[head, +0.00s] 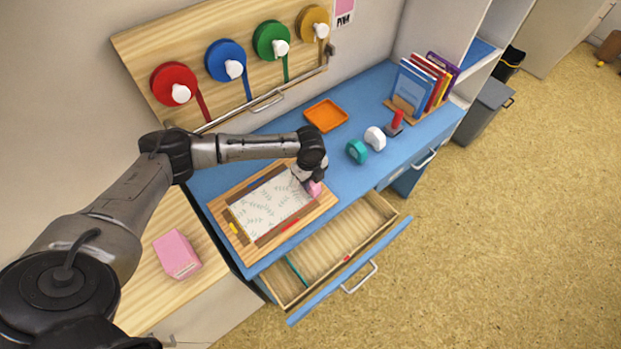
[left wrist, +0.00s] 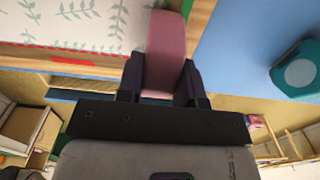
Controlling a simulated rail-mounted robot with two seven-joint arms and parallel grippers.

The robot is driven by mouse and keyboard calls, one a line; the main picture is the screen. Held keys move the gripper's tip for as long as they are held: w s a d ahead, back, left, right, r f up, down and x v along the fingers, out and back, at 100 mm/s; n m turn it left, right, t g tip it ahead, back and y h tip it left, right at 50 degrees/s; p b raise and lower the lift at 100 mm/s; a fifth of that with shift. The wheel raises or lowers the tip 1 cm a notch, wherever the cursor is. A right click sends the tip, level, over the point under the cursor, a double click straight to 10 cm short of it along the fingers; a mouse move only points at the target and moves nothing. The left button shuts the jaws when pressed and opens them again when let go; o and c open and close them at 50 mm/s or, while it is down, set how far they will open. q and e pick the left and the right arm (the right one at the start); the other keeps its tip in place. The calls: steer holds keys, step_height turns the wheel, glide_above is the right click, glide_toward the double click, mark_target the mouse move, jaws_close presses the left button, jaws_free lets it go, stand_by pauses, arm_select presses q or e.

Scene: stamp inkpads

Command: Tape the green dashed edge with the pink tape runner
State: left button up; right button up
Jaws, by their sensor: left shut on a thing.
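My left gripper (head: 306,174) is shut on the pink tape runner (head: 315,188). It holds the runner at the right end of the wooden board, by the patterned sheet's right edge. In the left wrist view the pink tape runner (left wrist: 166,50) sits between the two dark fingers (left wrist: 160,80). The white sheet with green leaf sprigs (head: 268,205) lies on the board (head: 243,240). Colored strips border the sheet, including a red mark at the front. The green dashed edge cannot be made out; the gripper covers part of the right side. My right gripper is out of view.
A teal dispenser (head: 356,151), a white one (head: 375,138) and a red-handled stamp (head: 396,122) stand to the right on the blue desk (head: 345,180). An orange tray (head: 326,115) lies behind. A drawer (head: 335,245) is open in front. A pink block (head: 176,254) sits at left.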

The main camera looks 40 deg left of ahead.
arm_select(q)
steer(key=shift+w+a, duration=0.1)
steer(key=shift+a, duration=1.2)
steer(key=shift+a+p, duration=0.3)
steer(key=shift+a, duration=0.25)
steer(key=shift+w+a, duration=0.15)
steer(key=shift+a, duration=0.8)
steer(key=shift+w+a+f, duration=0.1)
steer(key=shift+w+a, duration=0.05)
steer(key=shift+a, duration=0.9)
steer(key=shift+w+a, duration=0.2)
steer(key=shift+a, duration=1.7)
